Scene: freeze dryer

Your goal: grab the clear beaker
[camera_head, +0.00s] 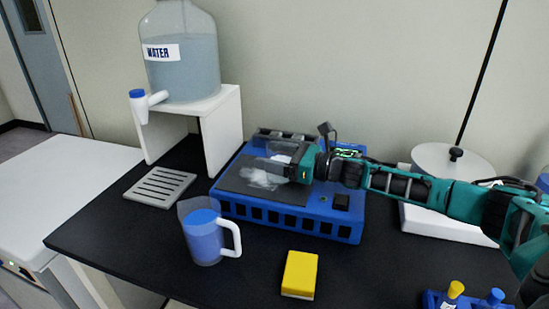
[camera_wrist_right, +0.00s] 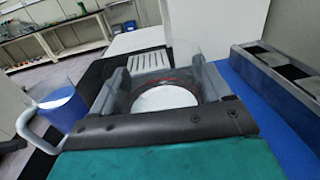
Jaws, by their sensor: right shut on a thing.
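The clear beaker (camera_head: 262,178) is over the dark top plate of a blue device. It is see-through, with something whitish at its bottom, and its outline is hard to make out. My right gripper (camera_head: 285,162) reaches in from the right and is shut on the beaker. In the right wrist view the beaker (camera_wrist_right: 186,58) is between the two fingers of the gripper (camera_wrist_right: 165,90), with a white disc seen inside its round wall. I cannot tell whether its base touches the plate. My left gripper is not in view.
The blue device (camera_head: 290,219) stands on the black table (camera_head: 120,230). A pitcher with blue contents (camera_head: 203,240) stands in front left, a yellow sponge (camera_head: 299,273) in front. A water jug (camera_head: 185,60) sits on a white stand (camera_head: 222,130) by a slotted tray (camera_head: 160,187).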

